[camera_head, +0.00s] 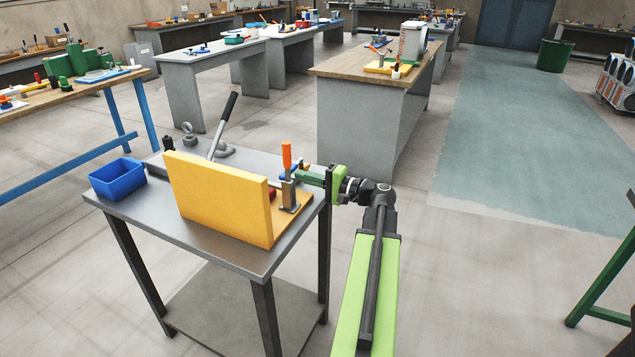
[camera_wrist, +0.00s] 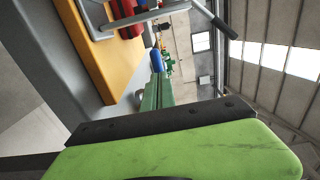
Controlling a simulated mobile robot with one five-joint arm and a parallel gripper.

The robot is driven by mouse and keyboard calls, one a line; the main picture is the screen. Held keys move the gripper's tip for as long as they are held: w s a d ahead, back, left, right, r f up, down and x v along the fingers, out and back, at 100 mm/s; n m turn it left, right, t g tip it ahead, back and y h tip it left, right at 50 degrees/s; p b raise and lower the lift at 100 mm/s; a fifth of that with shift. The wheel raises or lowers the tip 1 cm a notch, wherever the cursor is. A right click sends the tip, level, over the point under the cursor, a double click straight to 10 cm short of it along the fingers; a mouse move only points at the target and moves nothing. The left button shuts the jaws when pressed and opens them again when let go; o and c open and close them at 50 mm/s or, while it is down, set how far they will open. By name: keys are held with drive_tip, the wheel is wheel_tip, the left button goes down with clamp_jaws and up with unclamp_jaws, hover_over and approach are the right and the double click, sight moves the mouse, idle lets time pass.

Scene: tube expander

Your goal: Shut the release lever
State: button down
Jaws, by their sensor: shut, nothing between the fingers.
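An upright orange handle (camera_head: 287,156) stands on a metal clamp just left of the fingertips. A long lever with a black grip (camera_head: 229,106) leans up at the back of the bench. No label shows which is the release lever.
A thick yellow panel (camera_head: 215,195) stands on the metal bench (camera_head: 150,210) and hides part of the fixture. A blue bin (camera_head: 118,178) sits on its left corner. A wood-topped grey cabinet (camera_head: 360,125) stands behind.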

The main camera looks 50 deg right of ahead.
sight(292, 169)
drive_tip(key=shift+w+a, duration=0.15)
drive_tip(key=shift+w, duration=0.35)
drive_tip(key=shift+w+a, duration=0.75)
drive_tip(key=shift+w, duration=0.35)
drive_tip(key=shift+s, duration=0.15)
